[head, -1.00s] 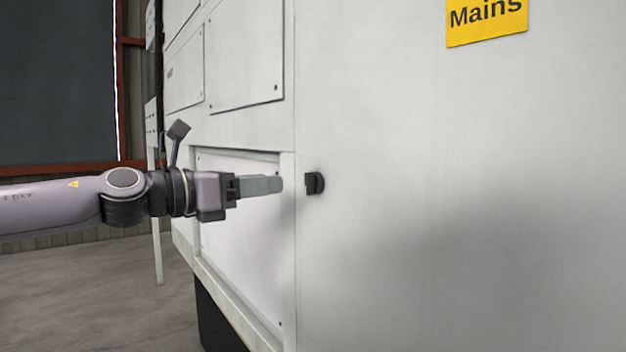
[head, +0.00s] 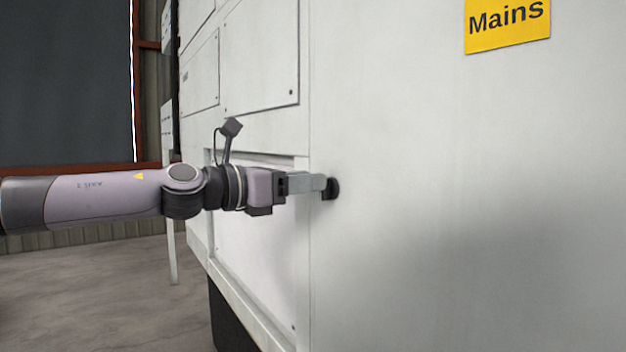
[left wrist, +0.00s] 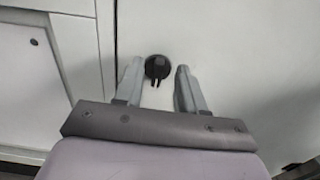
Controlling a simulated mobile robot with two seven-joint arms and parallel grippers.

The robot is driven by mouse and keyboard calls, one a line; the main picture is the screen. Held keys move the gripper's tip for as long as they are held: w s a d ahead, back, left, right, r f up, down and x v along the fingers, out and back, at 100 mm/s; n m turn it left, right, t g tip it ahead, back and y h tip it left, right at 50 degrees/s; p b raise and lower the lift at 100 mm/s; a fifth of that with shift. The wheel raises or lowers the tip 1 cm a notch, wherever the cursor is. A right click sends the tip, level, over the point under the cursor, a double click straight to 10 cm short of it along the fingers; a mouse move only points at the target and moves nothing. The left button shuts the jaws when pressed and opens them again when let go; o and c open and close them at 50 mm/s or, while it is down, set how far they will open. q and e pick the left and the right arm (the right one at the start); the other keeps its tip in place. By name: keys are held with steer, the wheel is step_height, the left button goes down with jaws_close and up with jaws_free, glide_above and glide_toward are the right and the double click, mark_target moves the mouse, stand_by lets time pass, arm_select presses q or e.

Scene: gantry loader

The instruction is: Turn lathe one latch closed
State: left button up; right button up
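The latch (head: 332,188) is a small round black knob on the white side panel of the lathe cabinet. It also shows in the left wrist view (left wrist: 158,67), with a raised grip bar that points down toward my gripper. My left gripper (head: 322,184) comes in from the left, its grey fingertips overlapping the latch in the head view. In the left wrist view the two fingers (left wrist: 158,76) stand apart, one on each side of the latch, with visible gaps between. The left gripper is open and empty. My right gripper is not in view.
A yellow Mains sign (head: 508,24) is on the panel above right. The white cabinet panel (head: 450,180) fills the right side. Bolted panels and a recessed door stand behind my left arm. Clear concrete floor (head: 90,295) is at the lower left.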

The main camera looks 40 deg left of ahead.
arm_select(q)
steer(key=shift+x, duration=1.1)
steer(key=shift+c, duration=0.3)
jaws_close()
